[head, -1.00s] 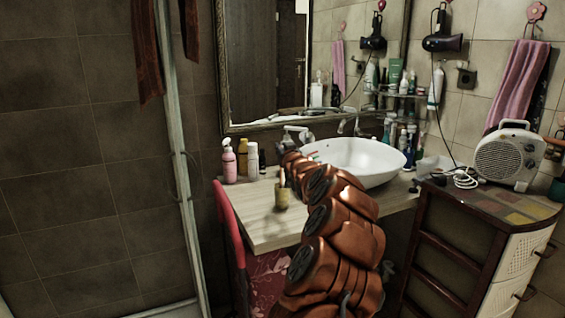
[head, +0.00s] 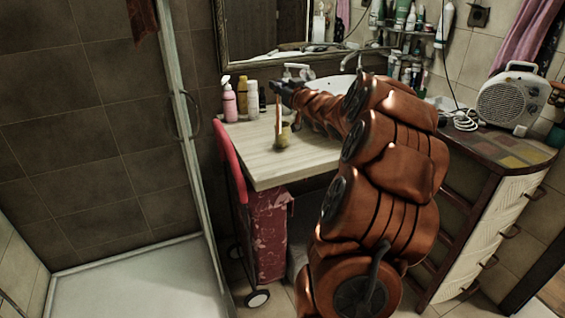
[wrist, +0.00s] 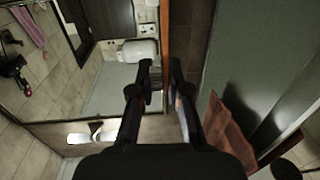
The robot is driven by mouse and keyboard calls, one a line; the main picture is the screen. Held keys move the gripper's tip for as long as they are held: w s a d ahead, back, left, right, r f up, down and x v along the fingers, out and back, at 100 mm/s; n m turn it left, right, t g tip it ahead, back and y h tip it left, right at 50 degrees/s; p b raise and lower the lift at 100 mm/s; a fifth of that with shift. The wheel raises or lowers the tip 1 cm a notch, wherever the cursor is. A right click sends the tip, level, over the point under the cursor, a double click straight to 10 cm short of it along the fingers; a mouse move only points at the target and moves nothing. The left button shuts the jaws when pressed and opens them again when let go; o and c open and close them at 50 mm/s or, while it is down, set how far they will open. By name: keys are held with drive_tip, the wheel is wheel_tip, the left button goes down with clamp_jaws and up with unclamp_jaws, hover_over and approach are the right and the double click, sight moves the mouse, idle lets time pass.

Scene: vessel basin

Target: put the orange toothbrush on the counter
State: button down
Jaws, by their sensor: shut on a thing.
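The orange toothbrush (head: 278,117) hangs upright from my gripper (head: 277,89) in the head view, above the counter. My gripper is shut on its upper part. Its lower end overlaps the left side of a small yellowish cup (head: 285,135) on the counter; I cannot tell whether it is inside or in front of it. The light wood counter (head: 255,163) lies below and around the cup.
A pink pump bottle (head: 229,103) and other bottles stand at the counter's back left. The white basin (head: 325,88) is partly hidden by my arm. The counter's front left is bare. A mirror is behind; a red-framed cart (head: 228,150) stands at the left edge.

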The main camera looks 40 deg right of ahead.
sight(279, 110)
drive_tip(key=s+a+f+y+p, duration=0.1)
drive_tip(key=s+a+f, duration=0.15)
drive_tip(key=s, duration=0.25)
drive_tip(key=s+a+f+n, duration=0.1)
drive_tip(key=s+a+f, duration=0.1)
drive_tip(key=s+a, duration=0.2)
drive_tip(key=s+a+f+y+p, duration=0.1)
drive_tip(key=s+a+f, duration=0.15)
drive_tip(key=s, duration=0.25)
drive_tip(key=w+d+f+p, duration=0.4)
drive_tip(key=w+d, duration=0.5)
drive_tip(key=w, duration=0.3)
drive_tip(key=shift+w+p, duration=0.25)
drive_tip(key=shift+p, duration=0.2)
drive_tip(key=shift+f, duration=0.2)
drive_tip(key=c, duration=1.1)
unclamp_jaws()
drive_tip(key=shift+c, duration=0.2)
